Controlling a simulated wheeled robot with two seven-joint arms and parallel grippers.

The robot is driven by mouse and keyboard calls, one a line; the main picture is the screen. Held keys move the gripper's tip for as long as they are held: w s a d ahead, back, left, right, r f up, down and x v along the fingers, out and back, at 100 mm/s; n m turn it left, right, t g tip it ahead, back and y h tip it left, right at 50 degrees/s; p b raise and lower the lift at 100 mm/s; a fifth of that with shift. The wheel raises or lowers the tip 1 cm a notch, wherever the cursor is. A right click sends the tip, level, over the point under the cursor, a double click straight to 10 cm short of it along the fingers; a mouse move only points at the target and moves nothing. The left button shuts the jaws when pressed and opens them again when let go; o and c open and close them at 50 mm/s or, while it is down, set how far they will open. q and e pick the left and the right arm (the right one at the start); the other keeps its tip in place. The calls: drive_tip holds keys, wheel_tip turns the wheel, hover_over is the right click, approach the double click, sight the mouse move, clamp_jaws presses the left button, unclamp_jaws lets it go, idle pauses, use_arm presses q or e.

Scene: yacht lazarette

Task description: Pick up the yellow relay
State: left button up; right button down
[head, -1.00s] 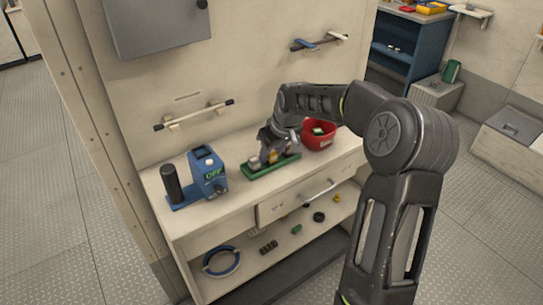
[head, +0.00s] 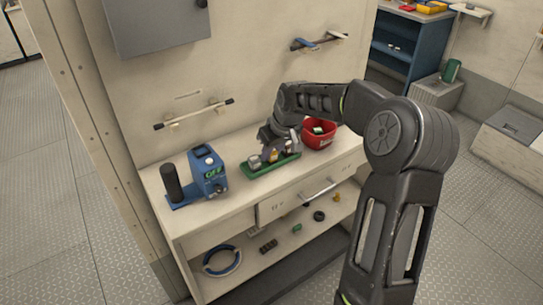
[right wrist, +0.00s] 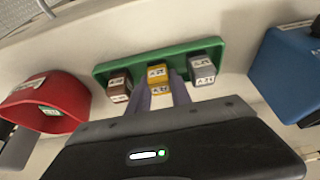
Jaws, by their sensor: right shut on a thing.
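The yellow relay (right wrist: 157,70) stands in the middle of the green base (right wrist: 130,63), between a brown relay (right wrist: 119,86) and a grey relay (right wrist: 202,70). My right gripper (right wrist: 161,90) has its fingers on both sides of the yellow relay and is shut on it. In the head view my right gripper (head: 271,153) is low over the green base (head: 262,170) and partly hides the relays. I cannot tell any gap between the yellow relay and the base. My left gripper is not in view.
A red bin (head: 318,140) stands right of the base. A blue device marked OFF (head: 208,173) with a black handle stands to its left. A bar handle (head: 193,115) sticks out from the wall. Small parts lie on the lower shelf (head: 255,262).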

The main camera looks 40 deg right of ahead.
drive_tip(key=shift+r, duration=0.15)
wheel_tip(320, 180, up, 10)
drive_tip(key=shift+f+b, duration=0.1)
drive_tip(key=shift+b, duration=0.35)
